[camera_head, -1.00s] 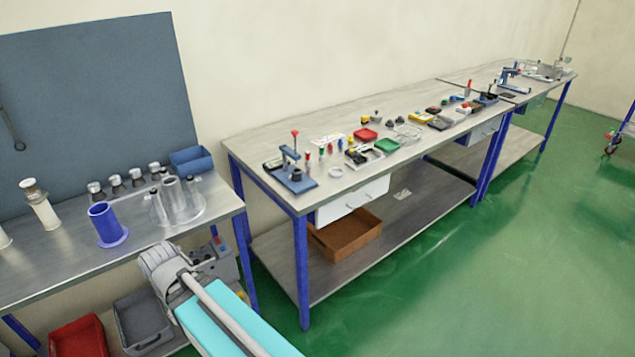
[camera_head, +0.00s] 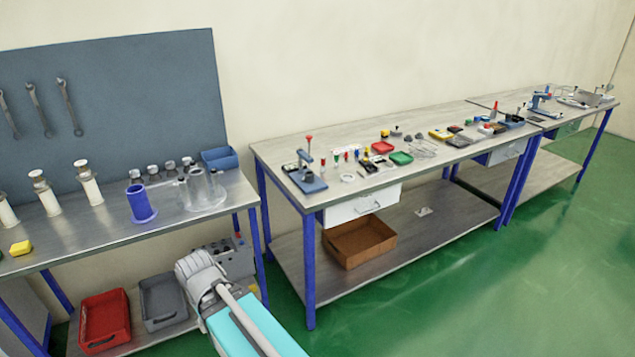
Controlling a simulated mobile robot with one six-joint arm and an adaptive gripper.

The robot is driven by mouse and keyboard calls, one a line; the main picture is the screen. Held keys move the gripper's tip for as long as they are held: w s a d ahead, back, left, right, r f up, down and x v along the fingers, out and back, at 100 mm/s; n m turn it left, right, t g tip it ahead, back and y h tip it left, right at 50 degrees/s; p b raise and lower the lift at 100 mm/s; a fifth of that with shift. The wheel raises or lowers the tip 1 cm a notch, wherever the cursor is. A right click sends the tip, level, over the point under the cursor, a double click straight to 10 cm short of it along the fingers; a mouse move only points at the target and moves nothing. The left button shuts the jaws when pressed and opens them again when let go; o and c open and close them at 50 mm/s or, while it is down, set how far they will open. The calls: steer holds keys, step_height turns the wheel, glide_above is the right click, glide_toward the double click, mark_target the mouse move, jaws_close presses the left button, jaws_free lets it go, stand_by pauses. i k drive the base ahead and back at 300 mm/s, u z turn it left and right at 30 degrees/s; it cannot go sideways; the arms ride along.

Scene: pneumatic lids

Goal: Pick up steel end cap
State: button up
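Several small steel caps, one of them a steel end cap (camera_head: 153,172), stand in a row at the back of the left workbench (camera_head: 110,233), in front of the grey-blue back panel. They are small, and I cannot tell their exact shape. Several white cylinders (camera_head: 90,190) with steel tops stand to their left. A blue flanged cylinder (camera_head: 141,206) and a clear cylinder group (camera_head: 203,190) stand in front of and beside the caps.
A blue bin (camera_head: 220,158) sits at the bench's back right corner, a yellow item (camera_head: 20,248) at its front left. Red (camera_head: 105,319) and grey (camera_head: 163,303) bins lie below. A second workbench (camera_head: 275,150) with many small parts stands right. Green floor is clear at right.

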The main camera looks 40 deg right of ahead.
mark_target(310, 177)
steer(key=z, duration=1.6)
steer(key=i, duration=1)
steer(key=u, duration=0.05)
